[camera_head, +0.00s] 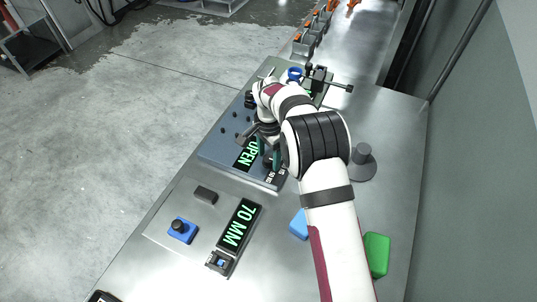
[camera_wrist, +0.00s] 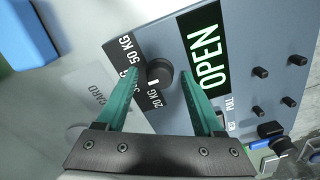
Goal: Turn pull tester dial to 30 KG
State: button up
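The pull tester is a blue-grey panel (camera_head: 215,150) on the metal bench in the head view. Its display (camera_wrist: 207,60) reads OPEN in green. In the wrist view the black round dial (camera_wrist: 160,72) sits beside a black scale label (camera_wrist: 127,50). The label shows 50 KG and 20 KG; the marking between them is partly covered by my left finger. A small white mark at the dial's lower edge lies near 20 KG. My gripper (camera_wrist: 160,78) is open, its green fingers on either side of the dial with gaps visible. In the head view my arm partly hides the dial.
Small black knobs (camera_wrist: 296,60) stand on the panel right of the display in the wrist view.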

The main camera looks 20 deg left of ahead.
aim_at(269, 158)
notch_tip(269, 158, up, 16)
dwell(0.5)
jog(key=shift+f, duration=0.1)
jog(key=s+d+r+y, duration=0.1)
jog(key=s+d+r, duration=0.35)
jog(key=d, duration=0.55)
jog(key=s+d+r, duration=0.3)
jog(key=s+d, duration=0.3)
jog(key=d, duration=0.3)
jog(key=s+d+f, duration=0.2)
jog(key=s+d, duration=0.2)
jog(key=s, duration=0.5)
jog(key=s+d+f, duration=0.3)
jog(key=s+d, duration=0.1)
jog(key=s, duration=0.5)
jog(key=shift+d+y, duration=0.15)
jog(key=shift+y, duration=0.25)
